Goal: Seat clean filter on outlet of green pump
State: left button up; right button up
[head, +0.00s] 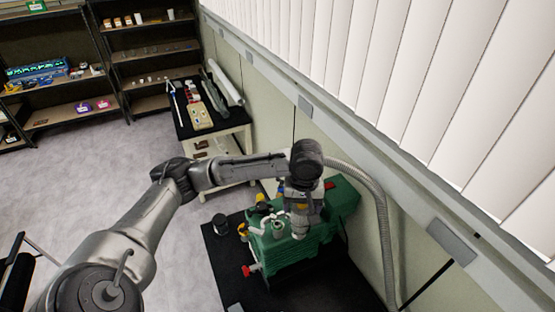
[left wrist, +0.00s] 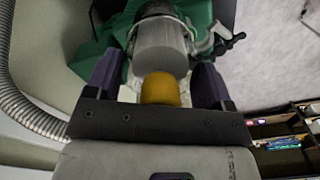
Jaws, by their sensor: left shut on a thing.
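The green pump (head: 285,247) sits on a black mat near the wall, and parts of it show in the left wrist view (left wrist: 82,48). My left gripper (head: 301,220) is over the pump's top, pointing down. In the left wrist view its two dark fingers are shut on a grey cylinder with a yellow end (left wrist: 159,90), which I take to be the clean filter (left wrist: 160,58). A metal clamp (left wrist: 207,42) is right beside the cylinder. The outlet is hidden, and I cannot tell whether the filter touches it. My right gripper is not in view.
A grey corrugated hose (head: 382,215) runs down the wall beside the pump. A table with parts (head: 243,120) stands behind, with shelves (head: 150,55) at the back.

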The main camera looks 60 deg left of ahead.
pick_arm(q)
jog(key=s+a+r+n+p, duration=0.3)
jog(key=a+r+n, duration=0.1)
jog(key=a, duration=0.3)
jog(key=f, duration=0.2)
jog(key=a+f, duration=0.1)
jog(key=f, duration=0.1)
jog(key=shift+f, duration=0.3)
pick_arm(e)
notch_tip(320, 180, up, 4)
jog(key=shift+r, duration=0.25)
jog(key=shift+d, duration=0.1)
pick_arm(q)
jog(key=shift+f, duration=0.8)
dwell(0.4)
